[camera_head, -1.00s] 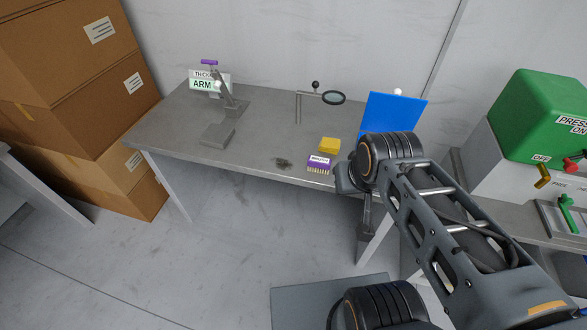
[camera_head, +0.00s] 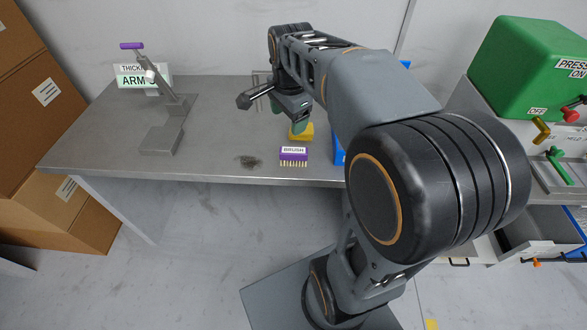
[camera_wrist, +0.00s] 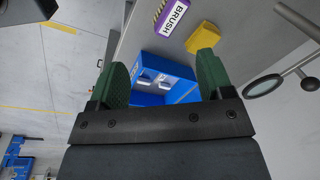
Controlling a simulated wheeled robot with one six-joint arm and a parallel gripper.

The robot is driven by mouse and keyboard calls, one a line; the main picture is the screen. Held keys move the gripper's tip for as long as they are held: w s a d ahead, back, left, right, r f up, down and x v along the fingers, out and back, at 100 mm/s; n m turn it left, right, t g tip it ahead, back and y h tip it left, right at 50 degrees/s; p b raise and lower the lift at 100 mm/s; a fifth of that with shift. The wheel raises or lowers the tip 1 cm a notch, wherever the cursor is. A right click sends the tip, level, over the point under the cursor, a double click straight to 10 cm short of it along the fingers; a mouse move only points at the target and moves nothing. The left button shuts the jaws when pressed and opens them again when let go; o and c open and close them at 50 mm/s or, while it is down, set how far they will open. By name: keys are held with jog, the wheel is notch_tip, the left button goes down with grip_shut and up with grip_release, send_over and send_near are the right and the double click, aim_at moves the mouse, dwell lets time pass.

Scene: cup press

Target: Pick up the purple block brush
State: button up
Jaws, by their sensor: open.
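The purple block brush (camera_head: 293,157) lies near the front edge of the grey table (camera_head: 205,150), its white BRUSH label up and its pale bristles toward the front. In the wrist view the brush (camera_wrist: 172,14) shows at the top, ahead of the fingers. My gripper (camera_head: 292,118) is above the table, behind the brush and over the yellow block, apart from the brush. In the wrist view my gripper (camera_wrist: 160,80) has its two green fingers wide apart with nothing held between them.
A yellow block (camera_head: 301,132) sits right behind the brush. A dark smudge (camera_head: 248,162) is left of it. A thickness arm press (camera_head: 165,105) stands at left. A blue bin (camera_wrist: 160,75) shows between the fingers. A green machine (camera_head: 530,65) stands at right.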

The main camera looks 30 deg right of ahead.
aim_at(294, 150)
jog(key=w+d+f+m+b, duration=0.1)
jog(key=f+m, duration=0.1)
jog(key=f, duration=0.2)
jog(key=w+d+f+m+g+b, duration=0.1)
jog(key=w+f+m+b, duration=0.1)
jog(key=f, duration=0.3)
jog(key=w+d+f+m+b, duration=0.2)
jog(key=f+m, duration=0.2)
jog(key=f, duration=0.1)
jog(key=shift+w+f+g, duration=0.2)
jog(key=shift+g, duration=0.1)
jog(key=shift+s+a+f, duration=0.1)
jog(key=shift+s+f, duration=0.05)
jog(key=shift+f, duration=3.05)
jog(key=shift+c, duration=0.2)
jog(key=c, duration=1)
jog(key=shift+r, duration=0.1)
